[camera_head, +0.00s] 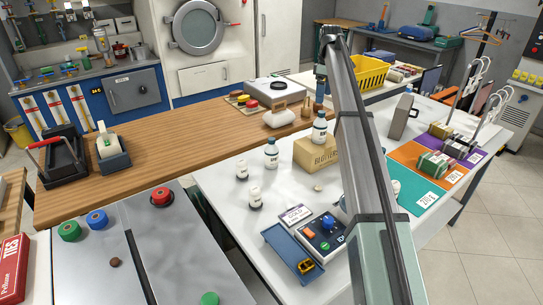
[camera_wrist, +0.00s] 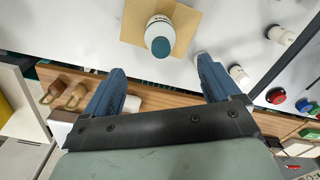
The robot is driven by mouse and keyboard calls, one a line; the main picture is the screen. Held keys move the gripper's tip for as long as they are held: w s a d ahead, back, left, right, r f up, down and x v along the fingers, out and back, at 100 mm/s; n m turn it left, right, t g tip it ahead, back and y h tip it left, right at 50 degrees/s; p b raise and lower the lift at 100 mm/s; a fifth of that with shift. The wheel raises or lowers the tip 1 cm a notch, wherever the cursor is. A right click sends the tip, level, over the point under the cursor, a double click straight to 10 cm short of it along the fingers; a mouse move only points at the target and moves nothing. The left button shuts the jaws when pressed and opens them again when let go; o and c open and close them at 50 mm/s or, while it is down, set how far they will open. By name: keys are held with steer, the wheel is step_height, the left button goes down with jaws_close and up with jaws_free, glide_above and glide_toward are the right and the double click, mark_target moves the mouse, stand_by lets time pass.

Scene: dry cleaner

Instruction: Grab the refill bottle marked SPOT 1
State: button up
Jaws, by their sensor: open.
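Several white bottles stand on the white table. I cannot read which label says SPOT 1.
A wooden counter (camera_head: 175,135) runs behind the table. A yellow basket (camera_head: 368,72) stands behind my arm. A blue tray (camera_head: 290,250) and a control box (camera_head: 325,232) lie nearer. Coloured mats (camera_head: 410,195) with bundles are at right.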

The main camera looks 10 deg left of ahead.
steer(key=s+a+f+n, duration=0.1)
steer(key=s+a+f, duration=0.1)
steer(key=a, duration=0.8)
glide_above(272, 139)
step_height(272, 139, down, 4)
steer(key=f+m, duration=0.3)
steer(key=m, duration=0.2)
steer(key=f+m, duration=0.3)
steer(key=m, duration=0.2)
steer(key=a+f+m, duration=0.1)
steer(key=f+m, duration=0.2)
steer(key=m, duration=0.3)
steer(key=shift+w+f, duration=0.25)
steer(key=shift+f, duration=0.15)
steer(key=shift+s+d+f, duration=0.1)
steer(key=shift+d+f, duration=0.15)
steer(key=shift+f, duration=1.1)
steer(key=shift+s+d+f, duration=0.1)
steer(key=shift+d+f, duration=0.1)
steer(key=shift+f, duration=1.1)
steer(key=shift+c, duration=0.4)
jaws_close()
